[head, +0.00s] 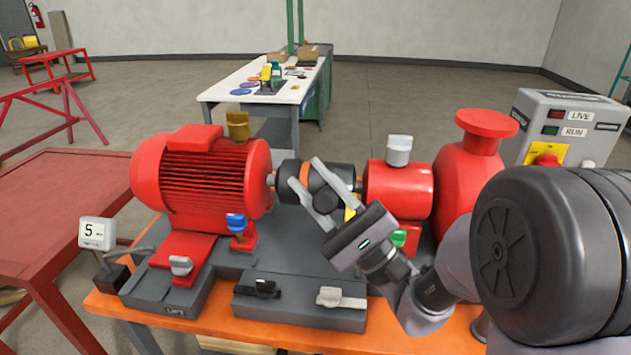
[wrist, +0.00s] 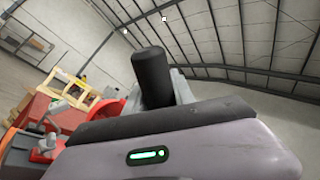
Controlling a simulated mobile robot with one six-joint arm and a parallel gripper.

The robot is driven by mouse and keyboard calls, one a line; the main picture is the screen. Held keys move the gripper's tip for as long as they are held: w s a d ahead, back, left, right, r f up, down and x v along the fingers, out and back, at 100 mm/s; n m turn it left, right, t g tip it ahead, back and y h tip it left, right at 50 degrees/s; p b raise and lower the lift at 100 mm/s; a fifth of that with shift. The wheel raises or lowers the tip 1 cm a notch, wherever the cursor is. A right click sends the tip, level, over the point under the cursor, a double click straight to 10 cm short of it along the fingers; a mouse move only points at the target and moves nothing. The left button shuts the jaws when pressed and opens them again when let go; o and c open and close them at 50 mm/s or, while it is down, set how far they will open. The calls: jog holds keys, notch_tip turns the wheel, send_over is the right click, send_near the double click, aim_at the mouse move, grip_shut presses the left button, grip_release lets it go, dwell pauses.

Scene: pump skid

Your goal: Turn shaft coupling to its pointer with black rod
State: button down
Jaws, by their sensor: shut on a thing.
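The shaft coupling (head: 288,172) is a dark cylinder with an orange band, on the shaft between the red motor and the red pump housing. My gripper (head: 307,176) is at the coupling, its grey fingers reaching up across the coupling's front from the lower right. In the wrist view, a black cylinder, which I take for the black rod (wrist: 153,78), stands up at the fingers. A small yellow piece (head: 349,214), perhaps the pointer, shows beside the gripper, partly hidden.
The red motor (head: 215,180) stands left, the red pump (head: 472,165) right. A blue knob (head: 236,223) and a green piece (head: 399,238) stand on the skid. A front block (head: 300,309) bears black and grey pieces. A control box (head: 575,125) stands far right.

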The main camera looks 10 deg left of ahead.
jog(key=shift+s+r, duration=0.35)
jog(key=shift+s, duration=0.3)
jog(key=shift+s+r, duration=0.3)
jog(key=shift+s, duration=0.3)
jog(key=shift+s+r, duration=0.35)
jog(key=shift+s, duration=0.3)
